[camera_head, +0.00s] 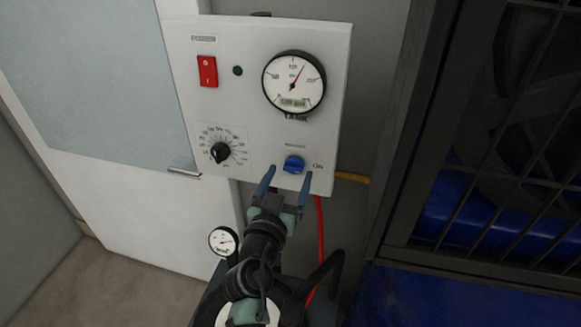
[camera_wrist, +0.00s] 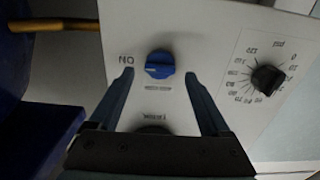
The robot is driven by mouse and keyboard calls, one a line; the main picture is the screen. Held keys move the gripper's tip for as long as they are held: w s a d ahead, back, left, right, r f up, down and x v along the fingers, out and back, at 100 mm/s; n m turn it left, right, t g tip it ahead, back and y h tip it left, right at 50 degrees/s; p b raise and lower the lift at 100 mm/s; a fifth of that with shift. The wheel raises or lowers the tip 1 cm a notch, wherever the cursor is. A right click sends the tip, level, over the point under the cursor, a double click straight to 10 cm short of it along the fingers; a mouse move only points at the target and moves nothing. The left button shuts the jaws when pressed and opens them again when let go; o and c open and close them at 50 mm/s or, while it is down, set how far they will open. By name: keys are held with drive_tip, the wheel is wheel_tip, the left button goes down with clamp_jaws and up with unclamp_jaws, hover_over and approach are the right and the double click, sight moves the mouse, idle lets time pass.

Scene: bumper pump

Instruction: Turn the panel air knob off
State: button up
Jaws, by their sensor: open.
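The panel air knob is a small blue knob (camera_head: 294,164) low on the right of the white control panel (camera_head: 240,105). In the wrist view the blue knob (camera_wrist: 160,65) has a light mark on its left side, facing the "ON" lettering. My gripper (camera_head: 289,172) is open in front of the panel, just below the knob in the head view. In the wrist view the fingertips of my gripper (camera_wrist: 159,73) lie on either side of the knob, apart from it. Whether they reach its depth I cannot tell.
The panel also holds a black dial (camera_head: 220,152), a red switch (camera_head: 207,71) and a round gauge (camera_head: 294,82). A red hose (camera_head: 320,225) hangs below. A dark barred frame (camera_head: 430,130) stands close on the right. A smaller gauge (camera_head: 222,241) is lower left.

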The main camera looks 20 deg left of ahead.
drive_tip(key=shift+w, duration=0.95)
drive_tip(key=shift+c, duration=0.3)
clamp_jaws()
